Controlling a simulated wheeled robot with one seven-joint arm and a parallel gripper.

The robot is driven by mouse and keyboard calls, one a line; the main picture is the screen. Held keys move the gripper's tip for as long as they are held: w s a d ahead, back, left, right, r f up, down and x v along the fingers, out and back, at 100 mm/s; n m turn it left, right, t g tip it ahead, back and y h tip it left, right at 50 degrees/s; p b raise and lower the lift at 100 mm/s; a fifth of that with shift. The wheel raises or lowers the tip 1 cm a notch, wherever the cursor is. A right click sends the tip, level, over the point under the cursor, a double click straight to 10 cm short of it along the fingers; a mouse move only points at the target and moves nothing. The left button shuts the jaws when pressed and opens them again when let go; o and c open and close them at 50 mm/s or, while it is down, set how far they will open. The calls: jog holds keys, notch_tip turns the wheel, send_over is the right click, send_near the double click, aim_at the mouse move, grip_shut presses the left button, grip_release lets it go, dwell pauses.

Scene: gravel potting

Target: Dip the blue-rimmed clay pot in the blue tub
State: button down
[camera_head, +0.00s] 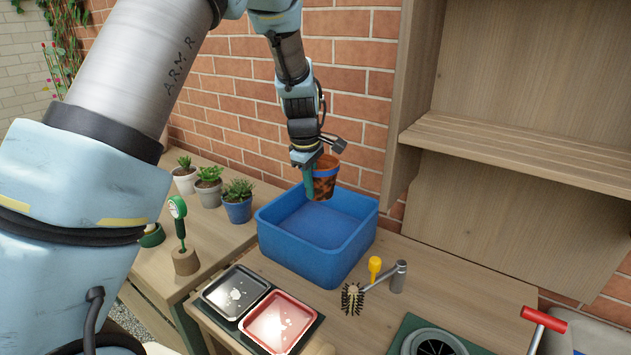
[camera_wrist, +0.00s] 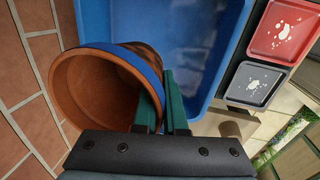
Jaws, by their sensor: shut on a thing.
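The blue-rimmed clay pot (camera_head: 325,178) is orange-brown with dark patches and a blue band at its rim. My gripper (camera_head: 308,182) is shut on the pot's wall at the rim, with the green fingers also showing in the wrist view (camera_wrist: 163,98). The pot, seen in the wrist view (camera_wrist: 88,92) with its mouth toward the camera, looks empty inside. The blue tub (camera_head: 305,255) stands on the wooden bench, and the pot hangs over its back part. The tub also shows in the wrist view (camera_wrist: 238,30). Whether the pot's base touches anything in the tub is unclear.
A black tray (camera_head: 222,305) and a red tray (camera_head: 262,338) lie in front of the tub. A round brush (camera_head: 352,299) and a yellow-topped tool (camera_head: 375,266) stand at its front right. Several potted succulents (camera_head: 238,211) stand left. A brick wall and wooden shelf (camera_head: 500,150) rise behind.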

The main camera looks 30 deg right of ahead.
jog(key=shift+f+b, duration=4.9)
jog(key=shift+f, duration=3)
jog(key=shift+f, duration=0.2)
